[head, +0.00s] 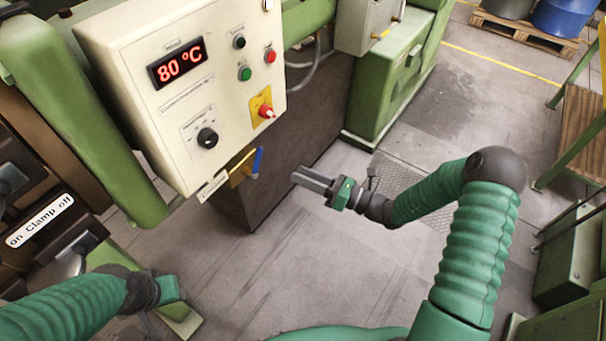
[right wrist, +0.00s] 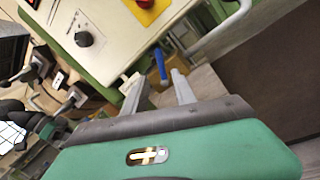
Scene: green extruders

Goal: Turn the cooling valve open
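The cooling valve is a brass fitting (head: 240,173) with a blue lever handle (head: 257,163), under the lower edge of the cream control box. The blue handle stands roughly upright. My right gripper (head: 302,178) is to the right of the valve and points toward it, apart from it. In the right wrist view its two fingers (right wrist: 163,90) are spread with nothing between them, and the blue handle (right wrist: 161,66) shows beyond the gap. My left gripper (head: 168,290) is low at the left, away from the valve; its fingers cannot be made out.
A white tag (head: 212,186) hangs beside the valve. A clamp label (head: 40,220) is at left.

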